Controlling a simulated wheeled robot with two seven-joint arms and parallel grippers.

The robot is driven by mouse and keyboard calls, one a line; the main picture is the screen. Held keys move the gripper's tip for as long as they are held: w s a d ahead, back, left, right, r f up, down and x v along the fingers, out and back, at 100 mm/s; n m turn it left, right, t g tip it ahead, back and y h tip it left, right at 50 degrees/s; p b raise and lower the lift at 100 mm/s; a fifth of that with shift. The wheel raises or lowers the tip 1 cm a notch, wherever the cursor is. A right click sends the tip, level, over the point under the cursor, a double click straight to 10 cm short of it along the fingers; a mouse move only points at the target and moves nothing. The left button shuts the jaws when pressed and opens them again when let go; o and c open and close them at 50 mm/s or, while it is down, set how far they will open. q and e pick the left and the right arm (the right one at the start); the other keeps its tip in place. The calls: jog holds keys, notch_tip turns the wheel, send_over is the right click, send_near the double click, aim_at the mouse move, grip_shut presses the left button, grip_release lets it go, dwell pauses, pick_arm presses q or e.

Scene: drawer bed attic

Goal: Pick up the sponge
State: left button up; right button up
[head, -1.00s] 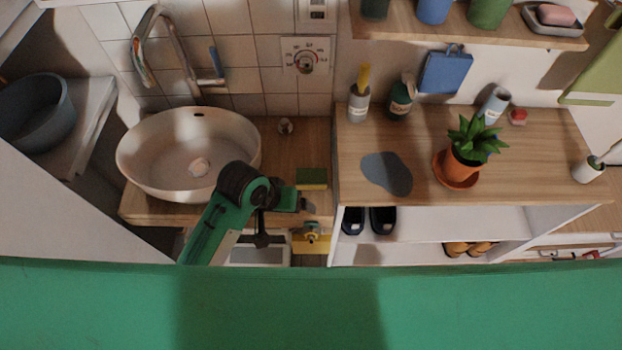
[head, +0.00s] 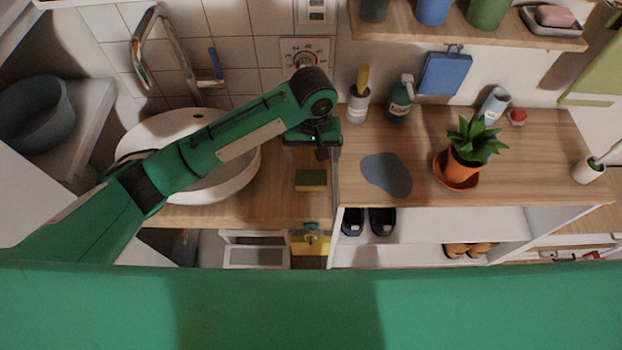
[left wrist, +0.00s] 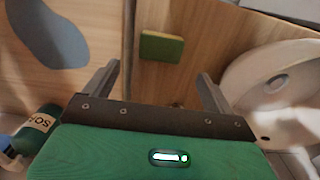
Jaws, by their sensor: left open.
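The sponge (head: 310,181), green on top with a yellow side, lies on the wooden counter to the right of the white sink. It also shows in the left wrist view (left wrist: 161,47), ahead of the fingertips and between their lines. My left gripper (head: 313,148) hangs above the back of the counter, behind the sponge in the head view. Its two fingers (left wrist: 158,73) are wide apart in the left wrist view, with nothing between them. My right gripper is not in view.
The white round basin (head: 247,165) with its tap is left of the sponge. A higher wooden shelf top (head: 440,185) is on the right, with a blue-grey mat (head: 387,174), a potted plant (head: 468,146) and bottles. The counter around the sponge is clear.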

aim_at(311, 177)
pick_arm(q)
notch_tip(311, 177, down, 8)
jog(key=shift+w+p, duration=0.1)
jog(key=shift+p, duration=0.3)
jog(key=f, duration=0.2)
jog(key=w+f+p, duration=0.1)
jog(key=f, duration=0.1)
jog(key=shift+a+f, duration=0.15)
jog(key=shift+a, duration=0.05)
jog(key=shift+f, duration=0.55)
jog(key=c, duration=0.7)
jog(key=shift+c, duration=0.2)
jog(key=shift+r, duration=0.1)
jog(key=shift+r, duration=0.55)
notch_tip(311, 177, up, 19)
jog(key=b, duration=0.2)
